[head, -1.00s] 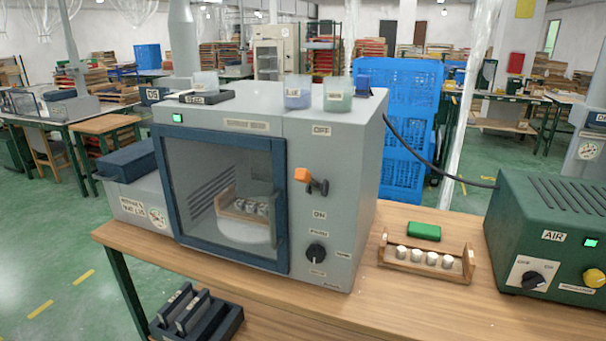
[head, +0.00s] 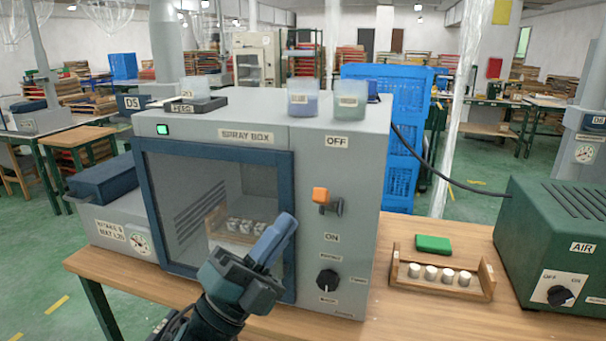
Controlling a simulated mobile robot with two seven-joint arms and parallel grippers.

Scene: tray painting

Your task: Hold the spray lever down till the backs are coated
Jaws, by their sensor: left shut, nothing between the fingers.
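The grey spray box (head: 300,133) stands on the wooden table with its blue-framed glass door closed. The spray lever (head: 321,196) has an orange tip and sits between the OFF label above and the ON label below, nearer OFF. Behind the glass, a wooden tray (head: 216,221) holds several small pale pieces (head: 247,226); their coating is too small to judge. My left gripper (head: 272,240) is shut and empty, in front of the door's lower right, left of and below the lever and apart from it. My right gripper is not in view.
A black knob (head: 328,280) is on the panel below the lever. To the right lie a second wooden tray (head: 486,280) with several white pieces, a green block (head: 433,244) and a green air unit (head: 545,230). Jars (head: 302,98) stand on the box top.

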